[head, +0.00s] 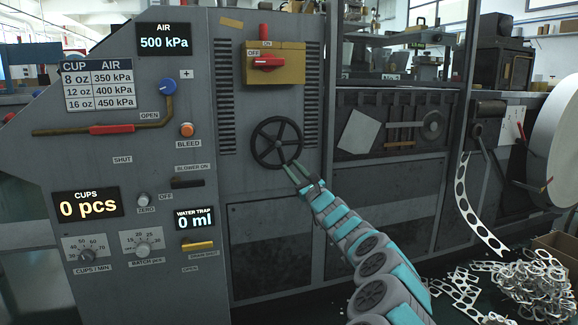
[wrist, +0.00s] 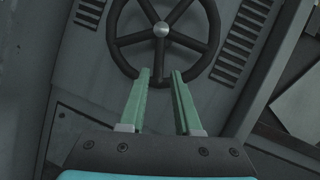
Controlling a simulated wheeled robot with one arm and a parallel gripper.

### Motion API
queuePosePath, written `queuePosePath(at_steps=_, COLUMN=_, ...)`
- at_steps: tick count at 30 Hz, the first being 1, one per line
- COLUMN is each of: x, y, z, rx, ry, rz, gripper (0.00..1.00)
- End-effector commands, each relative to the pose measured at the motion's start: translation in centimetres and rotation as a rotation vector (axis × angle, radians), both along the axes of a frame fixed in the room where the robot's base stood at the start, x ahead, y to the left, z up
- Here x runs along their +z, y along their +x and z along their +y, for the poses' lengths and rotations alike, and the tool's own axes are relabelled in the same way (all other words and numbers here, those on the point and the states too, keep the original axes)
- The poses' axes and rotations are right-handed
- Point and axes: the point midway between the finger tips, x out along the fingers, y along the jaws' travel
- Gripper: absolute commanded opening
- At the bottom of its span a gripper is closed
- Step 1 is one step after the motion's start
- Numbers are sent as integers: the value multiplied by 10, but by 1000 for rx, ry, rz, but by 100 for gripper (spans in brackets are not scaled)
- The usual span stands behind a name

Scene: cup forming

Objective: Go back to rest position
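My gripper (head: 297,172) is stretched out toward the dark handwheel (head: 277,143) on the grey machine front. My arm runs from the lower right up to the wheel.
The grey control panel (head: 120,130) carries an AIR display (head: 164,41) at 500 kPa, a red switch (head: 268,63), levers and knobs. A cardboard box (head: 555,247) and a heap of punched scrap (head: 535,285) lie on the floor at right. A large white roll (head: 560,130) stands above.

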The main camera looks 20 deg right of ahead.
Motion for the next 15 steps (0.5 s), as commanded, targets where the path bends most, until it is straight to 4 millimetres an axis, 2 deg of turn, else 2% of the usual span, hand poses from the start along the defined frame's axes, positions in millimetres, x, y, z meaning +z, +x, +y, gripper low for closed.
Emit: queuePosePath(at_steps=15, x=-2, y=-7, z=1, rx=4, ry=0, rz=-2, gripper=32)
